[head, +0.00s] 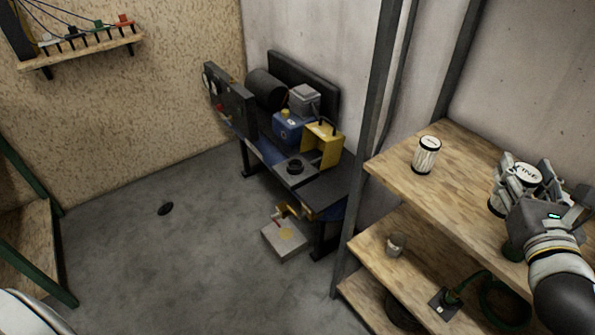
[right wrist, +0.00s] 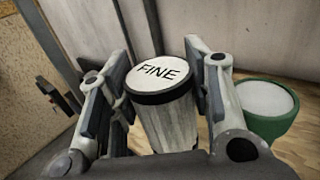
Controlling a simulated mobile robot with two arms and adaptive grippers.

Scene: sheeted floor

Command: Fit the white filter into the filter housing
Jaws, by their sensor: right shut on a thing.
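My right gripper (head: 520,182) is shut on a white filter (head: 529,174) with a black rim, above or at the upper shelf at the right. In the right wrist view the filter (right wrist: 163,110) stands between the two fingers, its white top lettered "FINE". A second white filter (head: 426,158) with black ends stands upright on the upper shelf, left of the gripper. A round black fitting (head: 295,167) sits on the dark bench; I cannot tell whether it is the filter housing. My left gripper is not in view.
A green cup with pale contents (right wrist: 266,108) stands close to the right finger. The bench holds a blue unit (head: 287,127) and a yellow bracket (head: 322,146). A small jar (head: 396,245) is on the lower shelf. A dark disc (head: 166,209) lies on open floor.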

